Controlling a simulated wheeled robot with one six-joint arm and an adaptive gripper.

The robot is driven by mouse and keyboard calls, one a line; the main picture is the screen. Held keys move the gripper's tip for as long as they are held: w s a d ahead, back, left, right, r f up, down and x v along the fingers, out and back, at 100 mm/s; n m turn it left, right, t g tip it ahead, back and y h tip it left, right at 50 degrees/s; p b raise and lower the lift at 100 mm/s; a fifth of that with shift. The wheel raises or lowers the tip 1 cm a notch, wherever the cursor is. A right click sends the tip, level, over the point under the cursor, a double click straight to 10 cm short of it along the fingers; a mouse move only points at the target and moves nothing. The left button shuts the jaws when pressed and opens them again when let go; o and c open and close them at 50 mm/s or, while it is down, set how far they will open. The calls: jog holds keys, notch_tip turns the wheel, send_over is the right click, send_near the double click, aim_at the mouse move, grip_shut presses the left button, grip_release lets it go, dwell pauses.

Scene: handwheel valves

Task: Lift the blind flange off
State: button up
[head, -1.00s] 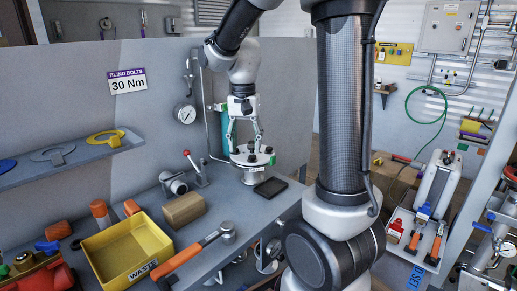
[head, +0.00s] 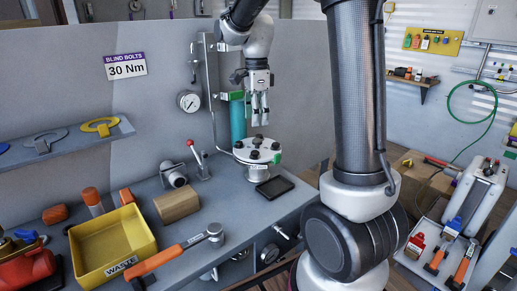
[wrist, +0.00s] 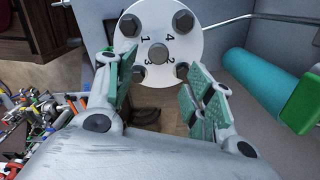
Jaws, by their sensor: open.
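The blind flange (head: 257,151) is a white disc with dark bolt heads, lying on top of a short pipe stub (head: 258,173) on the bench. In the wrist view the flange (wrist: 158,28) shows numbers 1 to 4 beside its bolts and a grey centre boss. My gripper (head: 260,118) hangs above the flange in the head view, pointing down, clear of it. In the wrist view my gripper's green-padded fingers (wrist: 158,78) are apart with nothing between them. The lower bolts are partly near the fingers in that view.
A teal cylinder (head: 237,122) and pressure gauge (head: 189,101) stand behind. A red-knobbed lever (head: 197,158), cardboard-coloured block (head: 177,205), yellow waste bin (head: 113,243) and orange-handled wrench (head: 170,255) occupy the bench leftwards.

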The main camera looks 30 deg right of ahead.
aim_at(257, 140)
notch_tip(257, 140, down, 8)
jog(key=shift+s+r, duration=0.1)
jog(key=shift+s, duration=0.05)
grip_shut()
dwell(0.4)
